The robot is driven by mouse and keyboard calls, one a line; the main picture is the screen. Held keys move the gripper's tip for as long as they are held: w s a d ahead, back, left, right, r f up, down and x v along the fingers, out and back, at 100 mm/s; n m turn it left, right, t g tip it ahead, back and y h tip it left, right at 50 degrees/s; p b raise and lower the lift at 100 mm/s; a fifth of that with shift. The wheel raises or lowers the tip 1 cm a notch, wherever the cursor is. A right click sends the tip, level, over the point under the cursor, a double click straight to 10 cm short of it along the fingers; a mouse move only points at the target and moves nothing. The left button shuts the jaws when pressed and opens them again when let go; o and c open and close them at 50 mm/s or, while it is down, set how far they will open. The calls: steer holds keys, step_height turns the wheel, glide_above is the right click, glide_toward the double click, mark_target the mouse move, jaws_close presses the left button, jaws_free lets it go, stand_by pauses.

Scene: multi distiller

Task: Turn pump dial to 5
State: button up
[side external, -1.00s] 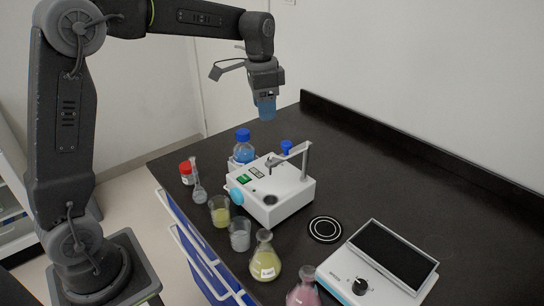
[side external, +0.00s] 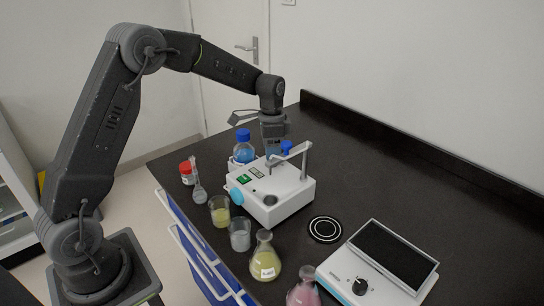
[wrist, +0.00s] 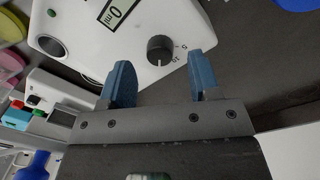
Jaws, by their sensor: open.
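The black dial (wrist: 160,50) sits on top of a white housing (wrist: 85,50) with a display reading what looks like 0 ml. Small marks lie beside the dial, too small to read surely. My gripper (wrist: 160,78) is open, with its blue fingers apart on either side of the dial's line. The dial lies just beyond the fingertips, and no contact shows. In the side view my gripper (side external: 273,150) points down behind a white device (side external: 285,205) with a metal arm. The dial cannot be made out there.
A blue-capped bottle (side external: 243,150) stands close left of my gripper. Several beakers and flasks, including a yellow flask (side external: 264,262), line the front edge. A white device with a black panel (side external: 392,255) is at right. The right rear bench is clear.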

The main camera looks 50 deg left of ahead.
steer(key=shift+d+f, duration=0.1)
steer(key=shift+f, duration=1.2)
steer(key=shift+c, duration=0.2)
steer(key=c, duration=0.9)
